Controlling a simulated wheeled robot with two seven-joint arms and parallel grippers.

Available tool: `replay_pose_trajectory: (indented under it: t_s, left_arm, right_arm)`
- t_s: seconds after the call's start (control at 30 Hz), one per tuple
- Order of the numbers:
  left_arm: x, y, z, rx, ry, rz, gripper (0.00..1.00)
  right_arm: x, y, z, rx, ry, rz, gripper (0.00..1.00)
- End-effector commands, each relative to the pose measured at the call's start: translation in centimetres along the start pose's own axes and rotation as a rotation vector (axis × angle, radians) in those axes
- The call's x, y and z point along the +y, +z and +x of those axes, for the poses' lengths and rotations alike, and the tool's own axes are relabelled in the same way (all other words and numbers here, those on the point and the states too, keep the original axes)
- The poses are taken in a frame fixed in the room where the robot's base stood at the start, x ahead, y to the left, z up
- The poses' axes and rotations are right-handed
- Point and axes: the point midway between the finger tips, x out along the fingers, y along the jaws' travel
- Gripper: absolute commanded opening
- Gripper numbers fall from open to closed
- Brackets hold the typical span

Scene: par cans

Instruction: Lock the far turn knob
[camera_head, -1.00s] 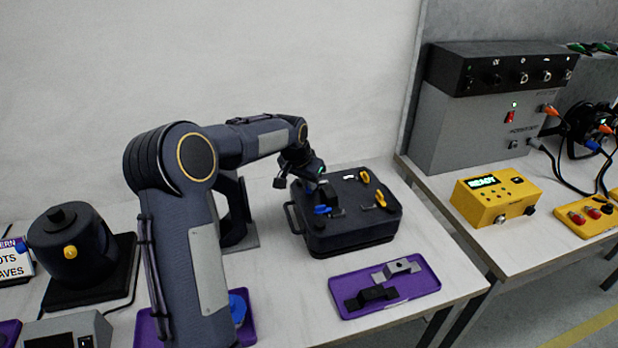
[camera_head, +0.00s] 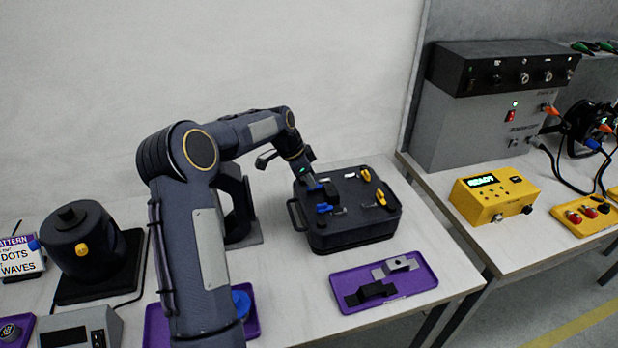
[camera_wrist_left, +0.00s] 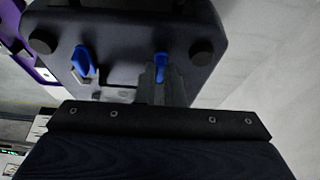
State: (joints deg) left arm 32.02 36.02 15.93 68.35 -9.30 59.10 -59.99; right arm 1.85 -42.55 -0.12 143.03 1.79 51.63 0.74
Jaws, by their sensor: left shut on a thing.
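The dark case (camera_head: 352,236) stands on the table with two yellow turn knobs (camera_head: 366,175) on the right of its lid. A near blue turn knob (camera_head: 323,208) shows on the lid's left side; it also shows at left in the left wrist view (camera_wrist_left: 83,62). My left gripper (camera_head: 320,190) is over the far left part of the lid. In the left wrist view its fingers (camera_wrist_left: 163,82) are shut on the far blue knob (camera_wrist_left: 161,62). My right gripper is out of view.
A purple tray (camera_head: 344,281) with a grey and a black bracket lies in front of the case. A black round pot (camera_head: 75,245) stands at left. A yellow box (camera_head: 493,200) stands on the right table.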

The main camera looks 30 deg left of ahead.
Motion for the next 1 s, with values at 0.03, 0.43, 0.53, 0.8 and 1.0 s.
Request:
replay_pose_trajectory:
  t_s: [0.03,0.43,0.53,0.8,1.0]
  left_arm:
    - [-0.09,-0.04,-0.1,0.001,0.0,0.007,0.0]
    - [-0.09,-0.01,-0.08,0.0,0.007,0.024,0.0]
    - [-0.09,-0.01,-0.08,0.0,0.006,0.024,0.0]
    - [-0.06,0.0,-0.04,0.0,0.007,0.022,0.3]
    - [-0.06,0.01,-0.15,0.0,0.008,0.021,0.3]
  right_arm:
    - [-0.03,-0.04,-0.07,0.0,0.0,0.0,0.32]
    - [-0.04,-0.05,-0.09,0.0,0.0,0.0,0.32]
    - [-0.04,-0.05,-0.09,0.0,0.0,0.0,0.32]
    - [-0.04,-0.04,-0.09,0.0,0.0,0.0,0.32]
    - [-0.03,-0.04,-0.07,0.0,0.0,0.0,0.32]
